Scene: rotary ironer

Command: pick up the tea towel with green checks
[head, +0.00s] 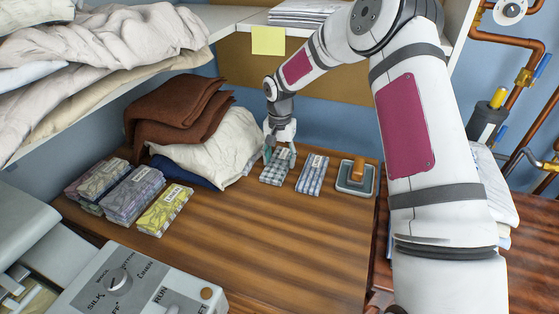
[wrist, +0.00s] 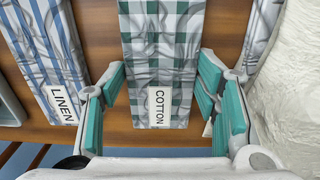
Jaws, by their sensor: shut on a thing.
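The tea towel with green checks (head: 274,176) is a folded bundle on the wooden table, beside the pale cloth heap. In the wrist view the towel (wrist: 162,45) has green and white checks and a label reading COTTON. My gripper (head: 279,153) is at it from above, and in the wrist view my gripper's teal-padded fingers (wrist: 163,75) are at its two long sides, shut on it. I cannot see a clear gap under the towel. A blue-and-white towel (head: 312,174) lies just right of it; in the wrist view this towel (wrist: 48,50) is labelled LINEN.
A grey dish with a wooden block (head: 356,176) stands right of the blue towel. A pale cloth heap (head: 215,147) and brown folded cloths (head: 175,105) are to the left, with yellow (head: 164,210) and purple (head: 131,194) folded towels nearer. The front middle of the table is clear.

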